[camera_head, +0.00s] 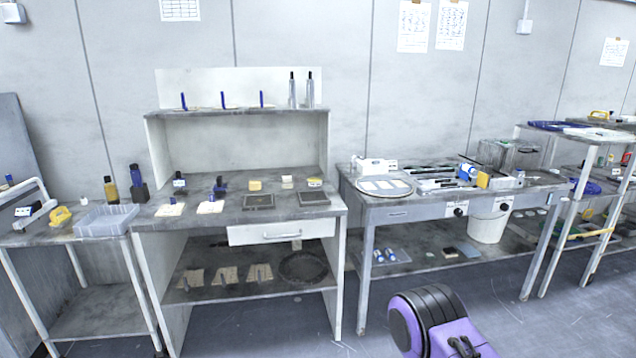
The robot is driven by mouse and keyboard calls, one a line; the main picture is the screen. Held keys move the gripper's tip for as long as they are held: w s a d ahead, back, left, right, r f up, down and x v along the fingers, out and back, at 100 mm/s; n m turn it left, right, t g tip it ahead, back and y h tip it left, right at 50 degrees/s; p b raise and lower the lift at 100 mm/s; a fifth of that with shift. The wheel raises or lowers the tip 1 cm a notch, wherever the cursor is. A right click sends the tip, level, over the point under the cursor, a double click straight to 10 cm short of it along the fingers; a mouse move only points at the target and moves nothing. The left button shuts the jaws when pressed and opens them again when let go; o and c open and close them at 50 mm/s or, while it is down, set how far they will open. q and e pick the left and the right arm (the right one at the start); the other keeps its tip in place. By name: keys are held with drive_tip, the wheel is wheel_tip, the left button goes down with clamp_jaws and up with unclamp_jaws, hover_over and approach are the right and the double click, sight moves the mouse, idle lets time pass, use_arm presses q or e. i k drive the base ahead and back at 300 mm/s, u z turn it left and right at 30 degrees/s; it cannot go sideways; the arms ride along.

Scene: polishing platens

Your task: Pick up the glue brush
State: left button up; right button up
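I cannot tell for certain which thing is the glue brush. Several thin blue upright items (222,99) stand spaced apart on the upper shelf of the left workbench; they are too small to identify. Neither of my grippers shows. A purple and black part, probably of my own arm, shows at the bottom, right of centre.
The left workbench (190,222) has a drawer (282,232) and a lower shelf. A second table (440,205) holds a round platen (384,187) and tools, with a white bucket (487,228) below. A clear tray (106,220) sits far left. Floor in front is open.

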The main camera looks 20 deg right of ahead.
sight(288, 183)
drive_tip(key=z, duration=0.8)
drive_tip(key=i, duration=0.7)
drive_tip(key=z, duration=0.6)
drive_tip(key=i, duration=0.95)
drive_tip(key=u, duration=0.45)
